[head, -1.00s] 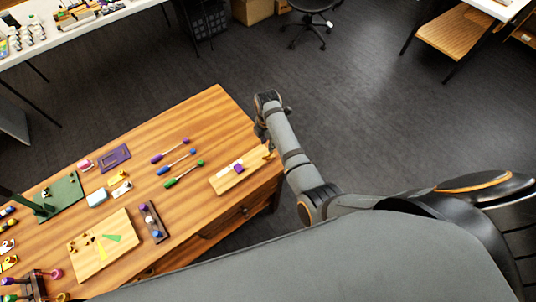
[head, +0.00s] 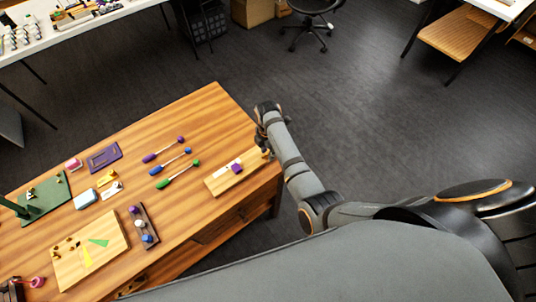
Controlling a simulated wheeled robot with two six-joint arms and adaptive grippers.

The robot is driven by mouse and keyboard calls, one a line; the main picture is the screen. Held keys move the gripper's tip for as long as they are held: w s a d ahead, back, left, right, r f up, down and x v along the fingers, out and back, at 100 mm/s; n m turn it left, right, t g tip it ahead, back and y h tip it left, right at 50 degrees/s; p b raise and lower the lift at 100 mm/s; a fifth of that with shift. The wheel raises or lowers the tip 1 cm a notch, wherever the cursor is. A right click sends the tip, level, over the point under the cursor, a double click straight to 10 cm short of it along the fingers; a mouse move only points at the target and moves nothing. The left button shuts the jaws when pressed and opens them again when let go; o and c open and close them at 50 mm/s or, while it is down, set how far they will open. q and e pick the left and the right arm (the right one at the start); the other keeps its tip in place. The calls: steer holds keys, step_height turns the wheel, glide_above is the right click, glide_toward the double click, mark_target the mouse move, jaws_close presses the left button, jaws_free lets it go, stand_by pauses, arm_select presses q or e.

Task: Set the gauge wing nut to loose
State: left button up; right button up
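A light wooden board (head: 222,182) lies near the right end of the wooden table. It carries a purple block (head: 236,168) and a white strip. A small yellow-brown piece (head: 265,153) shows at its right end beside my arm; I cannot tell whether it is a wing nut or how it is set. My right gripper (head: 267,108) is beyond the table's right edge, apart from the board. Its fingers are too small and dark to read.
The wooden table (head: 200,115) also holds screwdriver-like tools (head: 178,174), a purple tray (head: 104,157), a dark rack with balls (head: 144,226) and a board with coloured shapes (head: 70,262). The table's far right corner is bare. Open floor lies beyond.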

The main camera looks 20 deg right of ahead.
steer(key=shift+c, duration=0.4)
jaws_close()
steer(key=shift+r+n+p, duration=0.1)
steer(key=shift+n+p, duration=1)
steer(key=shift+n, duration=0.1)
steer(key=shift+n+p, duration=0.75)
steer(key=shift+n, duration=0.55)
